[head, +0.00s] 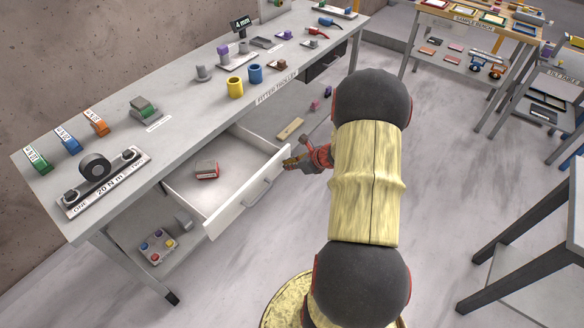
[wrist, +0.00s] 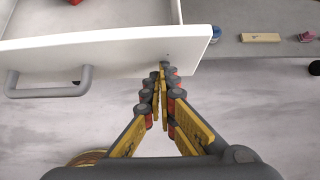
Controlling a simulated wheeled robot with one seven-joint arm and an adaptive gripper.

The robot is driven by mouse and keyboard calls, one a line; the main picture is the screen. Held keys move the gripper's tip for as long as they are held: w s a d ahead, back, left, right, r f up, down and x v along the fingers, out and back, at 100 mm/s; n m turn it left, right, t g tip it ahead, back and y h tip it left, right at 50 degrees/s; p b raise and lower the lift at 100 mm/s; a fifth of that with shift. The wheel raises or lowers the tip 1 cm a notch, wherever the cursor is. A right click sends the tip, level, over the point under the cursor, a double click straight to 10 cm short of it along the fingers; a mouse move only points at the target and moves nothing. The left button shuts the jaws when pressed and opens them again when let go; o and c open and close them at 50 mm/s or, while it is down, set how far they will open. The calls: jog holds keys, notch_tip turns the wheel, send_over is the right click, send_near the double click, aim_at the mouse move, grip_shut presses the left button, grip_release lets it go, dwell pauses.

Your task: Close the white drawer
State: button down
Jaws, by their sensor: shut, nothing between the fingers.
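The white drawer (head: 245,206) is pulled out below the long grey bench in the head view. A grey bar handle (head: 264,189) is on its front. A small red and grey object (head: 207,170) lies inside the drawer. My gripper (head: 290,162) is shut and empty by the front's far end. In the wrist view my gripper (wrist: 161,72) has its fingertips at the lower edge of the drawer front (wrist: 120,50), right of the handle (wrist: 45,91). I cannot tell whether they touch it.
The grey bench top (head: 180,130) holds mugs, clamps and a torque plate. A lower shelf (head: 185,238) carries a box with coloured buttons. A black drawer (head: 322,65) is farther along. A wooden block (head: 290,129) lies beyond the drawer. Open floor (head: 230,285) lies in front.

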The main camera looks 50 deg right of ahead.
jog(key=p, duration=0.2)
send_near(240, 145)
jog(key=w, duration=0.2)
jog(key=w+f, duration=0.1)
jog(key=w, duration=0.1)
jog(key=w+f, duration=0.1)
jog(key=w, duration=0.2)
jog(key=shift+a+f, duration=0.15)
jog(key=shift+a, duration=0.1)
jog(key=shift+w, duration=0.1)
